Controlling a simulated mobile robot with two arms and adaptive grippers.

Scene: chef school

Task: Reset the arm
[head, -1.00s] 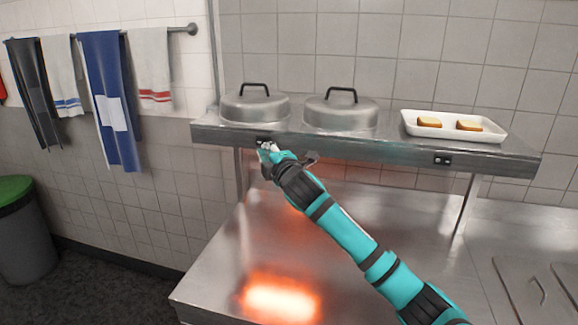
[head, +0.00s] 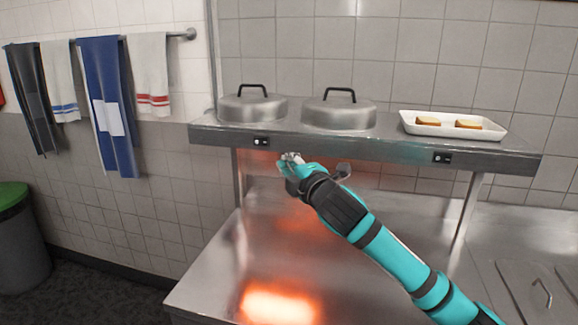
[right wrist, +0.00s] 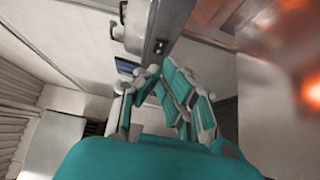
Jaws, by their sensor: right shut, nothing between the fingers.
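My right arm comes in from the lower right of the head view. My right gripper (head: 291,158) is shut and empty, just in front of and below the front edge of the metal shelf (head: 350,149). It is to the right of a small black switch (head: 261,142) on that edge and apart from it. In the right wrist view the teal fingers of the gripper (right wrist: 160,75) point toward the shelf edge. My left gripper is not in view.
Two domed metal lids (head: 252,105) and a white tray (head: 408,124) with bread slices stand on the shelf. A second switch (head: 442,158) is at right. An orange glow lights the metal counter (head: 215,270) below. Towels (head: 107,105) hang at left above a bin (head: 22,250).

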